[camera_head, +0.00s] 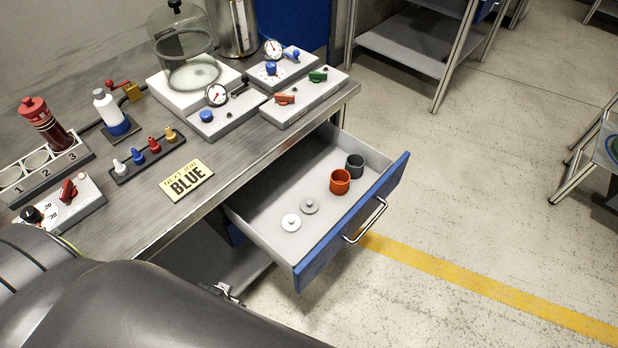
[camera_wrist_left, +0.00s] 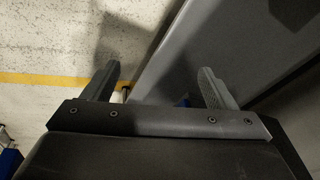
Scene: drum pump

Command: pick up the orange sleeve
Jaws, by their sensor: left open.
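The orange sleeve (camera_head: 340,182) stands upright in the open drawer (camera_head: 264,217) of the bench, near its front panel. A dark grey sleeve (camera_head: 355,166) stands right behind it. My left gripper (camera_wrist_left: 157,84) is open in the left wrist view, its two fingers wide apart with nothing held between them. The orange sleeve does not show in that view. In the head view my left arm fills the lower left, and its gripper cannot be made out clearly. My right gripper is in neither view.
Two pale discs with knobs (camera_head: 291,222) lie in the drawer. The drawer has a blue front (camera_head: 345,232) with a metal handle (camera_head: 368,222). The bench top (camera_head: 130,205) holds bottles, gauges, valves and a "BLUE" sign (camera_head: 187,180). Floor right of the drawer is clear.

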